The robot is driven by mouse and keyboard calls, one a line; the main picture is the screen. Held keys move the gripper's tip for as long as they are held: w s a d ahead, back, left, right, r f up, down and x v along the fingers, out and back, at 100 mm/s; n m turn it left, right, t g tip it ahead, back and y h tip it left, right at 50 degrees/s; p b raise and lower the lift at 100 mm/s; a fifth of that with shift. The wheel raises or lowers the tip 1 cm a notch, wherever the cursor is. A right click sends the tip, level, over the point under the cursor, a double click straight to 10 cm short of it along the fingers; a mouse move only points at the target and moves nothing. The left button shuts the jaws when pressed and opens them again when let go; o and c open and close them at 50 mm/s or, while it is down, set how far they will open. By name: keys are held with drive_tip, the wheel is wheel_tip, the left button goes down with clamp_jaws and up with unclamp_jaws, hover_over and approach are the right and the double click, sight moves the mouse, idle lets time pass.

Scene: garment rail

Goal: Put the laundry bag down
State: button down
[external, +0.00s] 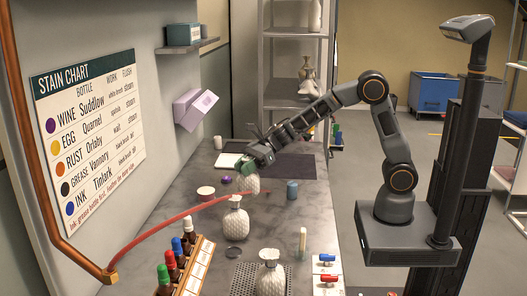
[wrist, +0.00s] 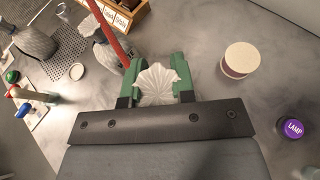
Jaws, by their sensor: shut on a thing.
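My gripper (external: 249,166) is over the grey counter (external: 312,214), with its green fingers shut on the gathered top of a white quilted laundry bag (external: 248,184). In the wrist view the pleated top of this bag (wrist: 160,82) shows between the fingers (wrist: 156,76); its lower body is hidden. The bag hangs upright below the fingers. I cannot tell whether its bottom touches the counter. Two similar bags stand nearer the external camera, one in the middle (external: 236,223) and one at the front (external: 269,279).
A red hose (external: 165,228) runs from the copper pipe across the counter close to the held bag. A round tin (wrist: 239,59) and a purple LAMP cap (wrist: 291,128) are beside my gripper. A blue cup (external: 292,189) stands right of the bag. Bottles (external: 176,262) fill a wooden rack in front.

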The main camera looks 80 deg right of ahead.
sight(239, 182)
drive_tip(key=shift+w+a+f, duration=0.1)
drive_tip(key=shift+w+f, duration=0.7)
drive_tip(key=shift+f, duration=0.2)
drive_tip(key=shift+f+p, duration=0.3)
drive_tip(key=shift+f, duration=1.2)
drive_tip(key=shift+f+b, duration=0.2)
drive_tip(key=shift+b, duration=0.15)
drive_tip(key=c, duration=1)
unclamp_jaws()
drive_tip(key=shift+r, duration=0.1)
drive_tip(key=shift+o, duration=0.2)
